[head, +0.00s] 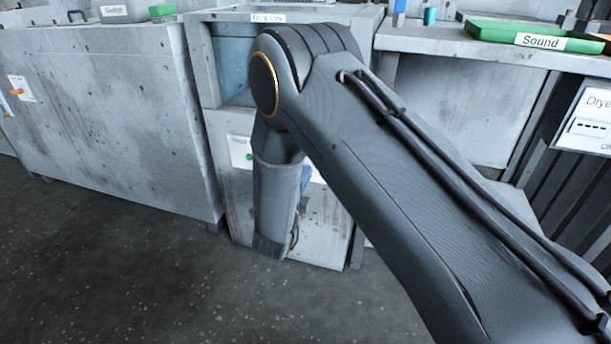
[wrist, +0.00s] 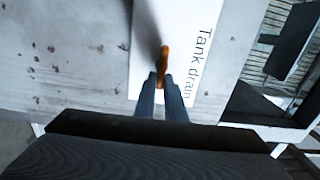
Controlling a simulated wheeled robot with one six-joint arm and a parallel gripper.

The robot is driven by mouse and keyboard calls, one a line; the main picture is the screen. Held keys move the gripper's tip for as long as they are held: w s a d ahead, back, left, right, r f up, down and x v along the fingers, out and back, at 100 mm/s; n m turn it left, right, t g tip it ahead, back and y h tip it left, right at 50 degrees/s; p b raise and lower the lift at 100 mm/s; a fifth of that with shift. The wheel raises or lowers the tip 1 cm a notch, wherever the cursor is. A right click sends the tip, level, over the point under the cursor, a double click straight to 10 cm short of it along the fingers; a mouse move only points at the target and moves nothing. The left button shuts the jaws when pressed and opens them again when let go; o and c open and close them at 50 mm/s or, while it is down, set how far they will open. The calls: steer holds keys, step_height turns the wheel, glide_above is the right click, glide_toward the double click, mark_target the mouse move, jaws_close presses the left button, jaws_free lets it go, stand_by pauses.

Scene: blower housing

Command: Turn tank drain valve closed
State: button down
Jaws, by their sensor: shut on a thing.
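In the wrist view, the orange tank drain valve handle (wrist: 163,60) stands in front of a white plate (wrist: 205,80) lettered "Tank drain". Its visible part runs roughly along the lettering. My gripper (wrist: 164,80) has its two fingers closed around the near end of the handle, which hides that end. A dark blurred shape lies beyond the handle's far end. In the head view my arm covers the gripper and the handle. The grey tank cabinet (head: 222,190) shows behind my arm.
A long grey cabinet (head: 110,130) stands at left with another orange handle (head: 15,92) on a white label. At right are a bench with a green "Sound" tray (head: 490,33) and a dryer panel (head: 590,120). The dark floor (head: 130,280) in front is clear.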

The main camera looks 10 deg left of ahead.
stand_by(0.5)
steer(key=c, duration=1.8)
jaws_free()
steer(key=s, duration=0.2)
steer(key=s+p, duration=0.1)
steer(key=s, duration=0.2)
steer(key=s+p, duration=0.1)
steer(key=s, duration=0.1)
steer(key=shift+s+a, duration=0.25)
steer(key=shift+s, duration=0.15)
